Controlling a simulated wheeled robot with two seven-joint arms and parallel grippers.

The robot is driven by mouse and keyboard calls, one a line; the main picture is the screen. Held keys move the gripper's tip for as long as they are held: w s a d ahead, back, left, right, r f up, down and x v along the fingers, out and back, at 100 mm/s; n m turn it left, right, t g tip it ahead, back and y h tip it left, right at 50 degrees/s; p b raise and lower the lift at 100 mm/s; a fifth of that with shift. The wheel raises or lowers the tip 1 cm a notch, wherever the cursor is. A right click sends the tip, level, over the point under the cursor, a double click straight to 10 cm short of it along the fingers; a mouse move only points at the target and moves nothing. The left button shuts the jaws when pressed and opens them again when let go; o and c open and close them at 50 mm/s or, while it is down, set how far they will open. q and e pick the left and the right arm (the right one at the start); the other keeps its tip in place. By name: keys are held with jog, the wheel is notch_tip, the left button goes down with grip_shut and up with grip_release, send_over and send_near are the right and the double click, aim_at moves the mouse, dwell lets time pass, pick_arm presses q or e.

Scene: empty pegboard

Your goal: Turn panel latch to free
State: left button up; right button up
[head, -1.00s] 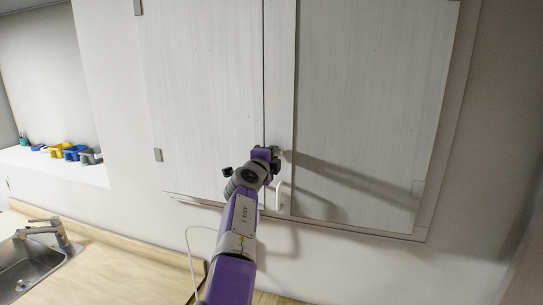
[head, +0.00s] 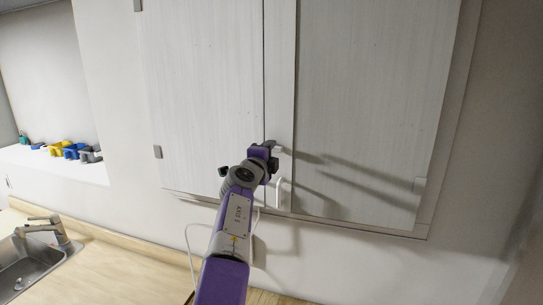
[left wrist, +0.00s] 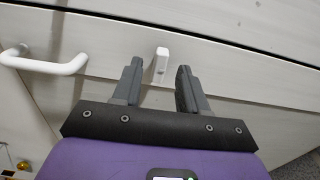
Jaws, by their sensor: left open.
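The panel latch is a small white block (left wrist: 161,63) on the pale strip in the left wrist view. It stands between the two dark fingertips of my left gripper (left wrist: 159,72), with a gap on both sides. In the head view my left gripper (head: 271,152) is up against the cabinet's middle strip, near its lower end. It is open and holds nothing. The latch is mostly hidden behind the gripper in the head view. My right gripper is in neither view.
A white bar handle (left wrist: 45,65) is left of the latch in the left wrist view. Pale cabinet panels (head: 365,100) flank the middle strip. A sink (head: 28,272) and wooden counter (head: 130,275) lie below left. Coloured items (head: 72,151) sit on a ledge at far left.

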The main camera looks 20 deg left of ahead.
pick_arm(q)
jog(key=shift+s+a+b, duration=0.15)
jog(key=shift+s+b, duration=0.55)
jog(key=shift+s, duration=2)
jog(key=shift+f, duration=0.1)
